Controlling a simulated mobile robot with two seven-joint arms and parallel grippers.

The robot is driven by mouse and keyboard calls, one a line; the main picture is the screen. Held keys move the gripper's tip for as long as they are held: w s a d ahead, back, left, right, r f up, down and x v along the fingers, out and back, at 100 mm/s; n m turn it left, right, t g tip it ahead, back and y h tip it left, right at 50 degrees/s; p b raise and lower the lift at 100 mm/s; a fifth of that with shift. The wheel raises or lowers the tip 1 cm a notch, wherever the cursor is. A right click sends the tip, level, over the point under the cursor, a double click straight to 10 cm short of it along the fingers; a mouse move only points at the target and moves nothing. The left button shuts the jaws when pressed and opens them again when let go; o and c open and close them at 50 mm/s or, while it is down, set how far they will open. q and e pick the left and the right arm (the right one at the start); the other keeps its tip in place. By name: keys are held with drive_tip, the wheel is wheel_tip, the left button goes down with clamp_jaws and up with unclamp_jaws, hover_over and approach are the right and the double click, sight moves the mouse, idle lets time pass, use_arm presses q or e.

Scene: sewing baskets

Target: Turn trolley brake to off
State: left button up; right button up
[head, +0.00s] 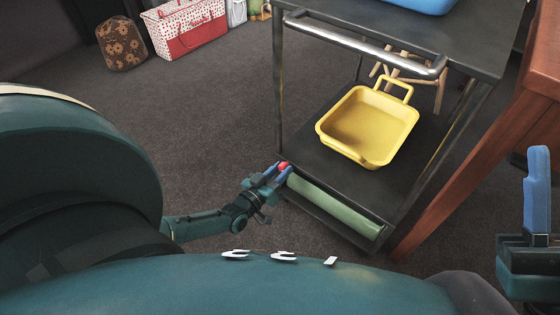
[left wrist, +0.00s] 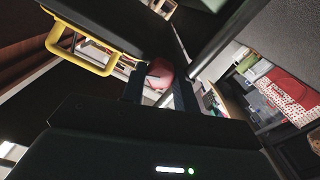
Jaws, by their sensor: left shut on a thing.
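The trolley (head: 278,95) is a dark metal frame with a silver push bar and a lower shelf. A small red knob (head: 284,165), which looks like the brake's handle, sits at the shelf's near left corner. My left gripper (head: 270,177) is low down there, shut on the red knob. In the left wrist view the red knob (left wrist: 159,72) shows between the fingers, which partly hide it. Which way the brake is set cannot be told. My right gripper (head: 537,190) is at the right edge, blue fingers pointing up, away from the trolley; its opening is unclear.
A yellow basket (head: 362,128) lies on the trolley's lower shelf, with a green roll (head: 335,207) along the near edge. A blue container (head: 420,4) is on top. A wooden table leg (head: 470,160) stands close at right. Bags (head: 187,27) stand at the back left; carpet between is clear.

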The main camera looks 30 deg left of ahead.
use_arm(q)
drive_tip(key=shift+f+n, duration=0.2)
drive_tip(key=shift+n, duration=15.7)
drive_tip(key=o, duration=1)
